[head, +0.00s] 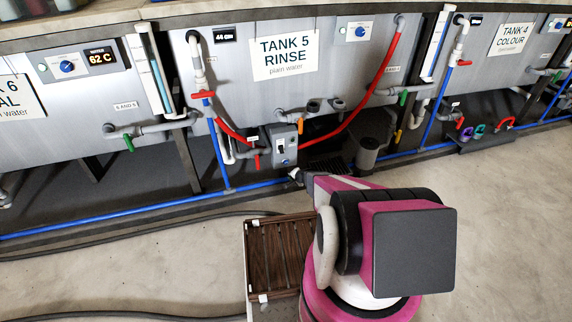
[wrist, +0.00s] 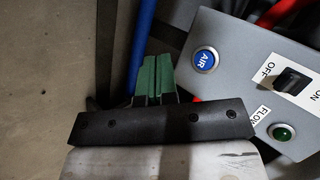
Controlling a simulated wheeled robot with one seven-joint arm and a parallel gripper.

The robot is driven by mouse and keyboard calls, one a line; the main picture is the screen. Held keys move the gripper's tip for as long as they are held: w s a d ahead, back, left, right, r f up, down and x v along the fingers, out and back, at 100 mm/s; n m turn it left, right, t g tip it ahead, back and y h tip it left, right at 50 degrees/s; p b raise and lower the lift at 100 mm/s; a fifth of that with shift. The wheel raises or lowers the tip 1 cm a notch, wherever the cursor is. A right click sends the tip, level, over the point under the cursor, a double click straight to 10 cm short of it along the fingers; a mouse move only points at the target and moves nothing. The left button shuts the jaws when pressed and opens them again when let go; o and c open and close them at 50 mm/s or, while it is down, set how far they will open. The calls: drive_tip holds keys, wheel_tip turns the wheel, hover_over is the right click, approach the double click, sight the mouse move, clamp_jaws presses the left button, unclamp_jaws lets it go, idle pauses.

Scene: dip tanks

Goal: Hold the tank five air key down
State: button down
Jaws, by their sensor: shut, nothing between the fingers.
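The tank five air key is a round blue button (wrist: 205,60) marked AIR, set in a pale metal ring on a grey control box (wrist: 228,38). In the head view the same box (head: 291,149) hangs below the tank 5 panel (head: 345,85), which is labelled "TANK 5 RINSE plain water". My gripper (wrist: 156,77) shows green fingers side by side, shut and empty, to the left of the key in the wrist view. A gap shows in the picture between the fingertips and the key. In the head view the fingers are hidden by or blend with my arm.
The box also bears a black OFF/ON switch (wrist: 291,80) and a green FLOW light (wrist: 282,132). A blue pipe (head: 220,155) and red hoses (head: 352,118) run close by. A brown slatted rack (head: 273,252) stands left of my arm. Open floor (head: 500,220) lies at right.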

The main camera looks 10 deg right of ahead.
drive_tip(key=w+a, duration=0.1)
drive_tip(key=w, duration=0.7)
drive_tip(key=shift+w, duration=0.3)
drive_tip(key=shift+w+a, duration=0.1)
drive_tip(key=shift+w, duration=0.1)
idle(1.8)
drive_tip(key=shift+w, duration=0.25)
drive_tip(key=shift+w, duration=0.4)
idle(2.1)
drive_tip(key=shift+s, duration=0.85)
drive_tip(key=shift+s, duration=0.1)
drive_tip(key=shift+s+d, duration=0.2)
drive_tip(key=shift+s, duration=1)
drive_tip(key=shift+s+d, duration=0.15)
drive_tip(key=shift+s, duration=1.05)
